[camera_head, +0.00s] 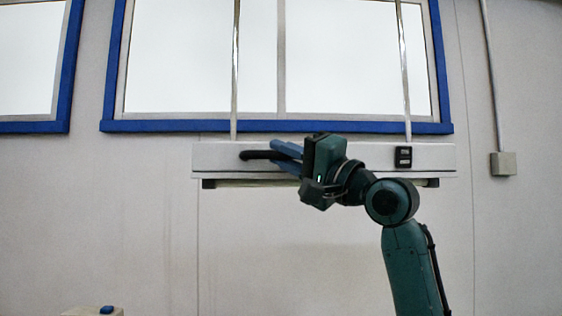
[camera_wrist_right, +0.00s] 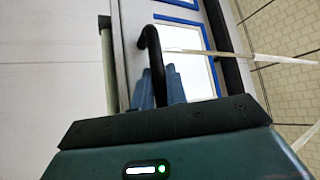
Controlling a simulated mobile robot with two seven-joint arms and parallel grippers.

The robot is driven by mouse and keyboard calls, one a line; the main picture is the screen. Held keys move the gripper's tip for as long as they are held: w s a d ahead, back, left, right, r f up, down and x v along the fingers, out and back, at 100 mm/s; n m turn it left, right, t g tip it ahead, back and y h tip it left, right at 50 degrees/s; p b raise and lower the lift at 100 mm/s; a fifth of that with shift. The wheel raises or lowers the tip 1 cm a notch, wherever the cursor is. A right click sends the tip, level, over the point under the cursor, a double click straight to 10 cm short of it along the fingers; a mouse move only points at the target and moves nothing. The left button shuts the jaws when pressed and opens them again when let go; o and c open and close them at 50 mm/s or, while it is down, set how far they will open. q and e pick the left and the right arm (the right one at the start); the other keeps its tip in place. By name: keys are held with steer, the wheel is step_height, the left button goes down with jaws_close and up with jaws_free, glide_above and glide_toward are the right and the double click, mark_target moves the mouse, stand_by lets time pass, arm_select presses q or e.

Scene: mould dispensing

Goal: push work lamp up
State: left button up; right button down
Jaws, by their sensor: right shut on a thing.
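The work lamp (camera_head: 222,155) is a long white bar hanging on two thin rods in front of the window wall. A black handle (camera_head: 257,155) sticks out from its front, left of the middle. My right gripper (camera_head: 277,154) is at the handle, its blue fingers shut on it. In the right wrist view the black handle (camera_wrist_right: 149,40) curves over the blue fingers (camera_wrist_right: 158,90), and the lamp body (camera_wrist_right: 133,35) lies behind them. The gripper hides part of the handle and of the lamp's front. My left gripper is in neither view.
A blue-framed window (camera_head: 190,60) is behind and above the lamp. A small black switch box (camera_head: 403,156) sits on the lamp's right part. A wall box with conduit (camera_head: 503,163) is at the right. The wall below the lamp is bare.

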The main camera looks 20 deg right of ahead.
steer(key=shift+s+d+r+t, duration=0.2)
steer(key=shift+r+t, duration=0.1)
steer(key=shift+r, duration=0.1)
steer(key=c, duration=1.8)
jaws_free()
steer(key=shift+w, duration=0.1)
steer(key=o, duration=0.4)
steer(key=shift+a, duration=0.15)
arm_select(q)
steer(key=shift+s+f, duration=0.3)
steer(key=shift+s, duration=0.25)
arm_select(e)
steer(key=shift+f, duration=0.15)
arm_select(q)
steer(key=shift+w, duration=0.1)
arm_select(e)
steer(key=shift+f, duration=0.1)
